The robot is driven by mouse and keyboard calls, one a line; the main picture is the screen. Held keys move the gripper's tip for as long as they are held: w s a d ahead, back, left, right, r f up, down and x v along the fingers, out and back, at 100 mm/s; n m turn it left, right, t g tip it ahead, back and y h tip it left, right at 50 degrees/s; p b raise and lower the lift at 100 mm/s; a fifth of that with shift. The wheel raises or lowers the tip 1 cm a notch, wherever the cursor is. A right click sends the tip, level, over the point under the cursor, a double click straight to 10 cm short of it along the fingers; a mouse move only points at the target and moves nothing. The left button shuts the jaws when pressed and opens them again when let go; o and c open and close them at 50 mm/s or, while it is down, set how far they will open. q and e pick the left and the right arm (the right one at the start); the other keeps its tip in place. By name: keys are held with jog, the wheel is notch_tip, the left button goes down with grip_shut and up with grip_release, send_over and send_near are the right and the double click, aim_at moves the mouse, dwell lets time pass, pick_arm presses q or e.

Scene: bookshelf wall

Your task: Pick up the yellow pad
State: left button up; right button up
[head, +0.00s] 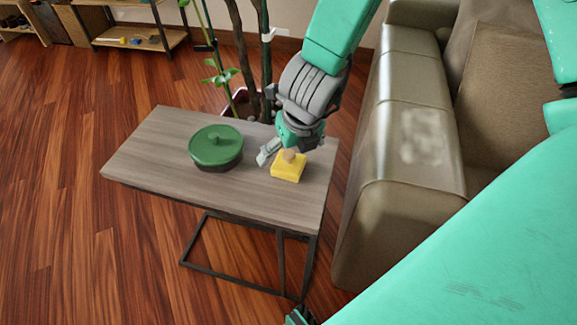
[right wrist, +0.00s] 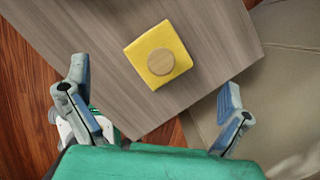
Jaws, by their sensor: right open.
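The yellow pad (head: 287,170) is a small square block with a round wooden knob on top. It sits on the grey wood-topped side table (head: 155,140), near its right end. In the right wrist view the pad (right wrist: 171,39) lies ahead of the gripper, roughly centred between the fingers. My right gripper (head: 290,152) is open and above the pad, pointing down. In the right wrist view its two fingers (right wrist: 154,82) are spread wide with nothing between them. The pad appears apart from the fingers.
A round green lidded pot (head: 216,146) stands on the table left of the pad. A beige sofa (head: 400,150) is close to the table's right side. A potted plant (head: 225,75) stands behind. The table's left end is clear.

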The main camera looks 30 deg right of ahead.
aim_at(290, 155)
jog(key=b+x, duration=0.2)
jog(key=x, duration=0.3)
jog(key=c, duration=1.1)
jog(key=shift+r, duration=0.1)
jog(key=shift+c, duration=0.2)
notch_tip(290, 155, up, 10)
jog(key=p, duration=0.5)
jog(key=shift+p, duration=0.3)
